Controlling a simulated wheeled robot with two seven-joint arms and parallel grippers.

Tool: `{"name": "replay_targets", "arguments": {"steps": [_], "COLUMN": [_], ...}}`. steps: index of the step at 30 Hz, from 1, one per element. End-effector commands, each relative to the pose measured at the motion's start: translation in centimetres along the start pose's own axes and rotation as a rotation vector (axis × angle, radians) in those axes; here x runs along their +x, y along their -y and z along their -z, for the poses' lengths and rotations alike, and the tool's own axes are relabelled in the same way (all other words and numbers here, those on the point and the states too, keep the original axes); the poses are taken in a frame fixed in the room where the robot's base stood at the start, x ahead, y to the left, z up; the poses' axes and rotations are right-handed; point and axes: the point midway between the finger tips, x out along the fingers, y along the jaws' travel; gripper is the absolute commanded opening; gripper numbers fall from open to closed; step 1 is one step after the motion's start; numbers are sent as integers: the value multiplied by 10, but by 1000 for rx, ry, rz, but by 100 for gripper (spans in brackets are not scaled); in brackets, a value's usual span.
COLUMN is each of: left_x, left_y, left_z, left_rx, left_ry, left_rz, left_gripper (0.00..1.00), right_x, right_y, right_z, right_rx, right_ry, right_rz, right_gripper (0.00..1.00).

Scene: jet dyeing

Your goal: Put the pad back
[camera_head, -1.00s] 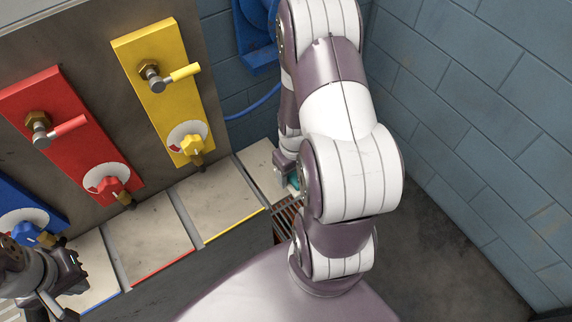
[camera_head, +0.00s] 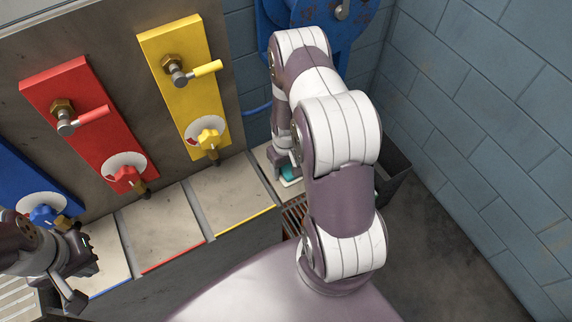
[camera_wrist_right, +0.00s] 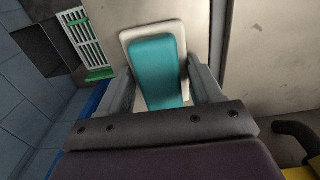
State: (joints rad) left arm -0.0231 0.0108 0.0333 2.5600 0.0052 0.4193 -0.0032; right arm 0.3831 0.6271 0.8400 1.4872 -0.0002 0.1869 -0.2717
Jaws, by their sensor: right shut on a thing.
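The pad is a teal block (camera_wrist_right: 158,72) in the right wrist view, lying over a cream rounded tray (camera_wrist_right: 129,38). My right gripper (camera_wrist_right: 160,92) is shut on the pad, one finger on each side. I cannot tell whether the pad touches the tray. In the head view the teal pad (camera_head: 287,172) and my right gripper (camera_head: 284,166) show small above the pale shelf at the wall end, partly behind my right arm. My left gripper (camera_head: 84,262) hangs empty at the lower left, by the blue-edged tile; its jaw opening is unclear.
Blue, red (camera_head: 88,125) and yellow (camera_head: 182,80) valve panels with handles and knobs stand along the back. Pale tiles (camera_head: 160,225) before them are clear. A slotted grate (camera_head: 294,215) lies by my right arm. A dark bin (camera_head: 393,172) and brick wall (camera_head: 490,130) are at the right.

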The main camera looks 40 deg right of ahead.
Motion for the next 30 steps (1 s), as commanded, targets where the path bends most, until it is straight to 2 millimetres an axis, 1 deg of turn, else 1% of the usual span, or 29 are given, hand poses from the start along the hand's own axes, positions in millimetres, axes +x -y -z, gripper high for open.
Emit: {"name": "replay_targets", "arguments": {"steps": [1, 2, 3, 11, 14, 15, 17, 20, 25, 27, 30], "left_x": [2, 1, 1, 1, -5, -1, 1, 4, 9, 10, 11], "left_y": [0, 0, 0, 0, 0, 0, 0, 0, 0, 0, 0], "left_z": [0, 0, 0, 0, 0, 0, 0, 0, -1, -1, -1], "left_rx": [0, 0, 0, 0, 0, 0, 0, 0, 0, 0, 0], "left_ry": [0, 0, 0, 0, 0, 0, 0, 0, 0, 0, 0], "left_rz": [0, 0, 0, 0, 0, 0, 0, 0, 0, 0, 0], "left_gripper": [0, 0, 0, 0, 0, 0, 0, 0, 0, 0, 0], "right_x": [2, 1, 1, 0, -6, -8, -18, -42, -87, -101, -115], "right_y": [0, 0, 0, 0, 0, 0, 0, -1, 0, 0, 0], "right_z": [0, 0, 0, 0, 0, 1, 2, 2, 2, 1, 0], "right_rx": [0, 0, 0, 0, 0, 0, 0, 0, 0, 0, 0], "right_ry": [0, 0, 0, 0, -1, -2, -4, -6, -7, -4, -1], "right_rz": [0, 0, 0, 0, 0, 0, -1, -2, -2, -1, 0], "right_gripper": [68, 78, 91, 91, 91, 91, 91, 91, 91, 91, 91]}}
